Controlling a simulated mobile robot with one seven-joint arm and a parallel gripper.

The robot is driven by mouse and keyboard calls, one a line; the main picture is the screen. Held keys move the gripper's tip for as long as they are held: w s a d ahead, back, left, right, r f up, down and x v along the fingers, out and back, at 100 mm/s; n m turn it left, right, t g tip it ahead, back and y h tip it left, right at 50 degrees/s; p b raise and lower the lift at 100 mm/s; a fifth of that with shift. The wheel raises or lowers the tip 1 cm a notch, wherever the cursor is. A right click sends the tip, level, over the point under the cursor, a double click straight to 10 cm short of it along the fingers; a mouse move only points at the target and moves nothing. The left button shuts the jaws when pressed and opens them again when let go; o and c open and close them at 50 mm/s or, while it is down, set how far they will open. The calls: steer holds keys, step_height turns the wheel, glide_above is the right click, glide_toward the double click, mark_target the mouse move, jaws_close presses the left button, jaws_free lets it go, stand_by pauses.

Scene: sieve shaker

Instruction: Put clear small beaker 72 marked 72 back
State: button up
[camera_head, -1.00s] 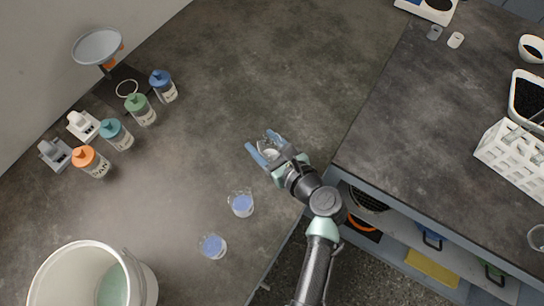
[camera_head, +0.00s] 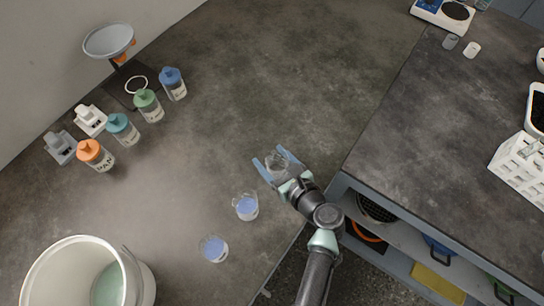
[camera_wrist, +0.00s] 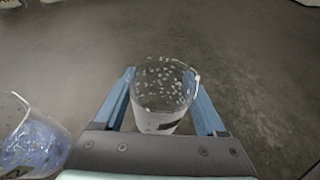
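A small clear beaker (camera_head: 277,166) with pale specks in it stands upright between the blue fingers of my gripper (camera_head: 272,161). In the wrist view this beaker (camera_wrist: 163,98) has a finger close against each side, and my gripper (camera_wrist: 160,88) is shut on it. A dark mark shows low on its front, but I cannot read a number. It is over the grey bench; I cannot tell whether its base touches the top.
Two beakers with blue contents, a nearer one (camera_head: 214,248) and another (camera_head: 246,206), stand left of my arm. A white bucket (camera_head: 50,262) is at lower left. Several capped bottles, such as an orange one (camera_head: 95,154), stand at left. The bench beyond my gripper is clear.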

steer(key=shift+o, duration=1)
